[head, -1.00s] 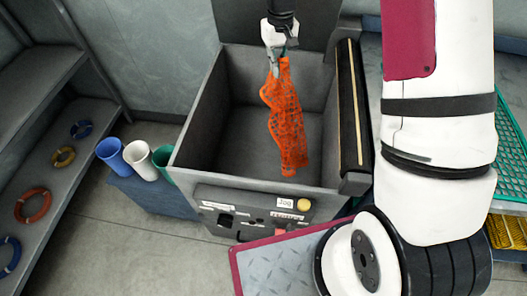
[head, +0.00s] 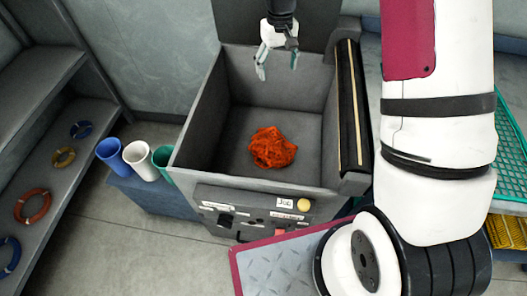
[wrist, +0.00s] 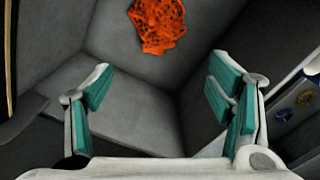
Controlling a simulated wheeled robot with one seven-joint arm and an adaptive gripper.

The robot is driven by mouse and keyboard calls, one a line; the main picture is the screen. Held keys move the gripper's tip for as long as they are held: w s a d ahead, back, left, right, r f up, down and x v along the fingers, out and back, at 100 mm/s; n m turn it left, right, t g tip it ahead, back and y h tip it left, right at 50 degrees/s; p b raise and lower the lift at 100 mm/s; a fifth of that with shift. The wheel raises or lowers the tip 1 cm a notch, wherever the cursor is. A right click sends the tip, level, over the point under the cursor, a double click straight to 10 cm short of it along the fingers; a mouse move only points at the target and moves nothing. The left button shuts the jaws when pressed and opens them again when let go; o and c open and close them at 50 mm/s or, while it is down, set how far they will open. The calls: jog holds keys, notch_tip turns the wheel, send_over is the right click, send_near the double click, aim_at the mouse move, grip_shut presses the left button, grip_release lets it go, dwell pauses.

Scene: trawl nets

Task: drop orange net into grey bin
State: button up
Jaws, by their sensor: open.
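The orange net (head: 272,148) lies crumpled in a heap on the floor of the grey bin (head: 200,130). It also shows in the wrist view (wrist: 157,24), near the top, apart from my fingers. My gripper (head: 277,72) is above the back part of the bin, pointing down. Its teal-padded fingers (wrist: 160,100) are spread apart with nothing between them. None of the net touches the gripper.
The bin has a front panel with labels and a yellow button (head: 304,204). Blue, white and green cups (head: 140,158) stand left of it. Coloured rings (head: 33,206) lie on a shelf at the left. A green crate (head: 511,150) is at the right.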

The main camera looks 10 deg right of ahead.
dwell(0.3)
notch_tip(320, 180, up, 6)
jog(key=shift+f+p, duration=0.25)
jog(key=shift+p, duration=0.85)
notch_tip(320, 180, up, 12)
dwell(0.4)
